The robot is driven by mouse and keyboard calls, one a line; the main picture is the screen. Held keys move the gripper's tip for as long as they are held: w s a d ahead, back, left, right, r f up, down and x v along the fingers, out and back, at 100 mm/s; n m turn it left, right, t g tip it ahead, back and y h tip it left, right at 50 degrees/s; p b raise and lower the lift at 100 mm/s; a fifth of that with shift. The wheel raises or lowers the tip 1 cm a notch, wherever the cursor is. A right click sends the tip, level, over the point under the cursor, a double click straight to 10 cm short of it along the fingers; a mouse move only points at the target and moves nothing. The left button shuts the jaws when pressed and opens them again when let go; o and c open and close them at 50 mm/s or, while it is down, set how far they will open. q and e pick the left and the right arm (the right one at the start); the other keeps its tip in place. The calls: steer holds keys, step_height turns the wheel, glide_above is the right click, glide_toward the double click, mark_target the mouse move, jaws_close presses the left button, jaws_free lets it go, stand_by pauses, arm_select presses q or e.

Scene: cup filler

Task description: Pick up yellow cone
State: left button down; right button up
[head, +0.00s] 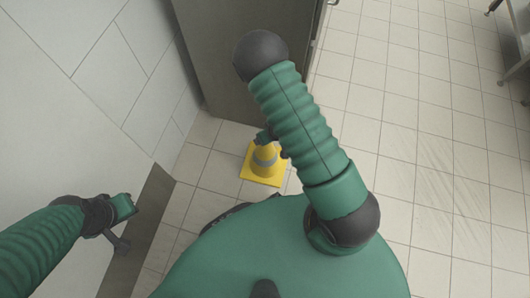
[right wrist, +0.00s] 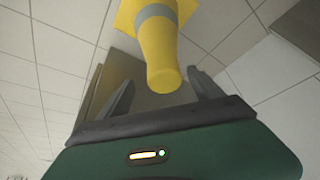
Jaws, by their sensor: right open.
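The yellow cone (head: 262,173) with a grey band stands upright on the tiled floor, its upper part partly hidden by my right arm. In the right wrist view the cone (right wrist: 159,48) has its rounded tip between the two dark fingers of my right gripper (right wrist: 161,80). The gripper is open, and the fingers do not appear closed on the cone. In the head view the right gripper is mostly hidden behind its arm. My left gripper (head: 122,225) is at the left near the wall, away from the cone; its jaw opening is unclear.
A dark grey cabinet (head: 225,60) stands just behind the cone. A tiled wall (head: 90,70) with a dark base strip runs along the left. The tiled floor (head: 430,150) to the right is free. Part of a metal frame (head: 515,50) shows at the far upper right.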

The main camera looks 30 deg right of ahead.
steer(key=shift+w+f, duration=0.2)
steer(key=shift+f, duration=0.35)
steer(key=b+x, duration=0.4)
steer(key=x, duration=0.1)
steer(key=shift+s+a+f, duration=0.15)
steer(key=shift+s+a, duration=0.05)
steer(key=shift+a, duration=0.1)
steer(key=shift+w, duration=0.15)
jaws_close()
